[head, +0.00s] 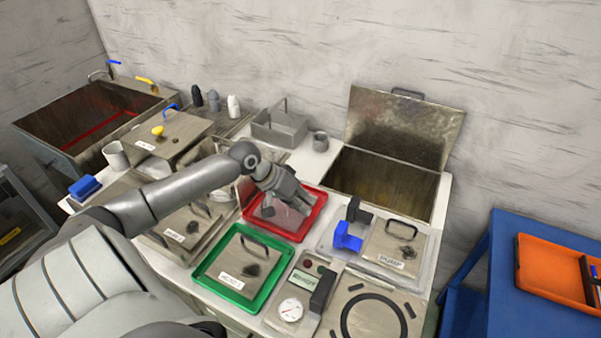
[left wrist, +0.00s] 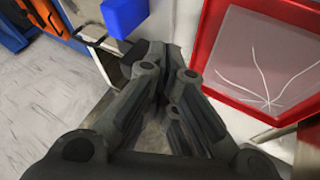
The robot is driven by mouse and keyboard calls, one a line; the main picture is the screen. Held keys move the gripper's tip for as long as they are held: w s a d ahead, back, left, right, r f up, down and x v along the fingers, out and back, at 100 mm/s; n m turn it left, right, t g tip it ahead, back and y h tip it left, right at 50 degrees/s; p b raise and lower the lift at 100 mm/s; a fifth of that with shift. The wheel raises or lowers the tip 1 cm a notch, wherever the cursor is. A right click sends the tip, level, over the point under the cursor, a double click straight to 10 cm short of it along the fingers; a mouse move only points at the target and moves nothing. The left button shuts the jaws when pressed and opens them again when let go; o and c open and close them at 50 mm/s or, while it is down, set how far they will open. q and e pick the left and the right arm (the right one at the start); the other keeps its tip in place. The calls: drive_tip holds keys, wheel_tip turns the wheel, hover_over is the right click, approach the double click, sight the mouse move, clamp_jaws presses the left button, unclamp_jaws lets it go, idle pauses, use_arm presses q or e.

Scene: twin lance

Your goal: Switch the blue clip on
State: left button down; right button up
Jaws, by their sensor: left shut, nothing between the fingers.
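The blue clip (head: 347,238) is a small blue bracket on the light plate to the left of the PUMP lid. A blue piece that looks like this clip (left wrist: 125,16) shows at the top of the left wrist view. I cannot tell its switch position. My left gripper (head: 299,207) is over the red tray (head: 270,234), left of the blue clip and apart from it. Its fingers are closed together with nothing between them, and they also show in the left wrist view (left wrist: 165,60). My right gripper is not in view.
A black clip (head: 358,211) stands just behind the blue one. The PUMP lid (head: 395,250) with its handle is to the right. A green tray (head: 207,269) and a gauge panel (head: 291,311) are in front. An open bin (head: 378,181) with a raised lid is behind.

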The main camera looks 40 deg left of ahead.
sight(345, 224)
use_arm(q)
drive_tip(key=x, duration=0.5)
drive_tip(key=shift+w+d+f+p, duration=0.1)
drive_tip(key=shift+w+d+p, duration=0.1)
drive_tip(key=shift+p, duration=0.2)
drive_tip(key=shift+w+d+p, duration=0.25)
drive_tip(key=shift+d+p, duration=0.45)
drive_tip(key=shift+d, duration=1.05)
drive_tip(key=shift+w, duration=0.1)
drive_tip(key=d+p, duration=0.2)
drive_tip(key=d, duration=0.1)
drive_tip(key=shift+w+d, duration=0.25)
drive_tip(key=shift+w, duration=0.15)
drive_tip(key=shift+d, duration=0.15)
